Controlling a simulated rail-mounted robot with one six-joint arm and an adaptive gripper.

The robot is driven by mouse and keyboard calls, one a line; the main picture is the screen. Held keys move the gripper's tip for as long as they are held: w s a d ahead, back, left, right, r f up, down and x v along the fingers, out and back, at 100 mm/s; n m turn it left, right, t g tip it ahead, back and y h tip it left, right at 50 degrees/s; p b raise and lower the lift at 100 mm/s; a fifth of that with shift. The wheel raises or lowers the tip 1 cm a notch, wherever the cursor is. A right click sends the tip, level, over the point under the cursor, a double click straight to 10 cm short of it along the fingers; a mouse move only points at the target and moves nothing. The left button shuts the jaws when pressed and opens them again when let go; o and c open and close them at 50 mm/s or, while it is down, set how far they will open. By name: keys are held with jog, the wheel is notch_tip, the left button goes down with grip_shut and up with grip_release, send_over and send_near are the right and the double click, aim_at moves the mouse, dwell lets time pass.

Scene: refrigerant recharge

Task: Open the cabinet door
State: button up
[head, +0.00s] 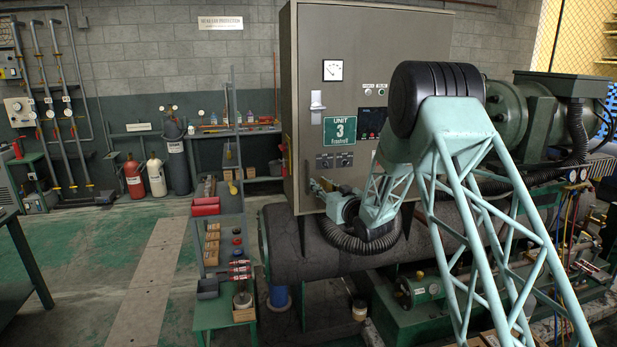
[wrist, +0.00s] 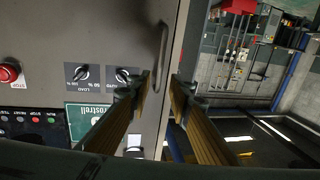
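The grey cabinet (head: 430,40) stands upright at the centre of the head view, and its door (head: 310,40) looks shut. The door front (wrist: 110,30) fills the left half of the wrist view. A long curved handle (wrist: 163,45) runs along the door's edge there. My gripper (wrist: 158,92) is open and empty. One finger is on each side of the handle's near end in the picture; I cannot tell whether either touches it. In the head view my gripper (head: 320,187) is at the cabinet's lower left, partly hidden by my wrist.
A dark horizontal tank (head: 300,245) lies below the cabinet. A narrow shelf rack (head: 232,200) with boxes and small parts stands to its left. Gas cylinders (head: 176,155) stand by the back wall. The floor (head: 120,260) at left is mostly clear.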

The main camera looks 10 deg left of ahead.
send_over(308, 192)
jog(key=shift+w, duration=0.3)
dwell(0.3)
grip_shut()
dwell(0.3)
